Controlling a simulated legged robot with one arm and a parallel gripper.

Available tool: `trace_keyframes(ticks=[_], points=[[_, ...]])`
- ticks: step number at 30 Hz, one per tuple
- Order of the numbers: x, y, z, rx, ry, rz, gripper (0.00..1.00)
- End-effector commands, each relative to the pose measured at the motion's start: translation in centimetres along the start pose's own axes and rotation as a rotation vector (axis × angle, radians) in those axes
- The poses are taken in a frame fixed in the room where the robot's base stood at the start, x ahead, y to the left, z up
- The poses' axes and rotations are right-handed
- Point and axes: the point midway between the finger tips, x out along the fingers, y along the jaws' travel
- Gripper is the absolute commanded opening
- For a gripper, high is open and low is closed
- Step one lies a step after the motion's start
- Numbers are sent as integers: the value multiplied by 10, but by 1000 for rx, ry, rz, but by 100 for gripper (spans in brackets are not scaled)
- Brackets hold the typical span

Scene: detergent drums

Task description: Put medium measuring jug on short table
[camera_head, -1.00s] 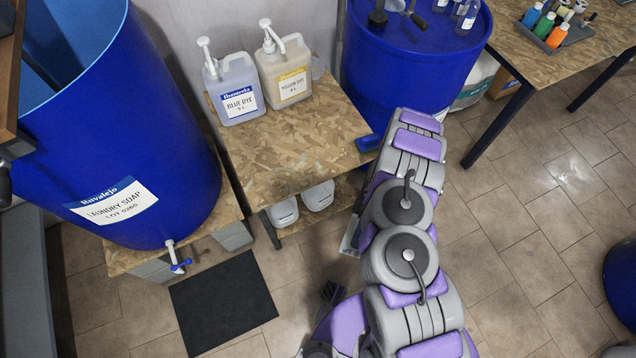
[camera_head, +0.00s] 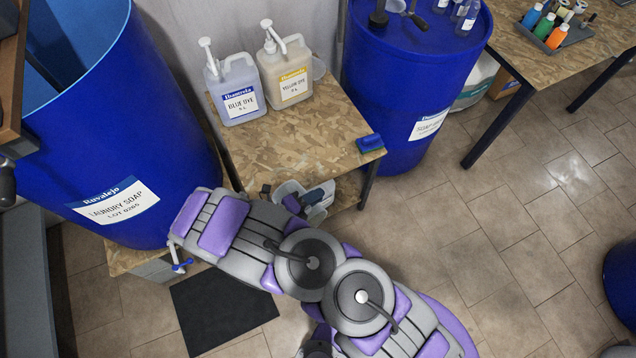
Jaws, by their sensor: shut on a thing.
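The short table (camera_head: 285,150) is the low chipboard table in the middle, with a free front half. My arm bends left in front of it. My gripper (camera_head: 290,202), small and partly hidden by my arm, is at the table's front edge, close to the tabletop. It is shut on a pale see-through vessel (camera_head: 292,187), which looks like the medium measuring jug. Its outline and base are unclear against the gripper and the lower shelf.
A blue dye jug (camera_head: 237,92) and a yellow dye jug (camera_head: 288,78) stand at the table's back, with a clear vessel (camera_head: 319,68) partly behind. A blue-green sponge (camera_head: 369,143) lies at the right corner. Blue drums (camera_head: 130,150) (camera_head: 405,80) flank the table.

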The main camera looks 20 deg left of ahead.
Motion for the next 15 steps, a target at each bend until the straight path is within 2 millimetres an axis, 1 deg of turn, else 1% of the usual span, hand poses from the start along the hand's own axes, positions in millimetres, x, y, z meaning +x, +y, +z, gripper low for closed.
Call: trace_keyframes(ticks=[1,2,5,8,15], points=[[-6,2,6,-10,-35,0,0],[-7,3,8,-14,-49,1,0],[-3,3,14,-18,-69,3,0],[16,0,19,-14,-68,5,0],[71,-11,38,-9,-65,8,0]])
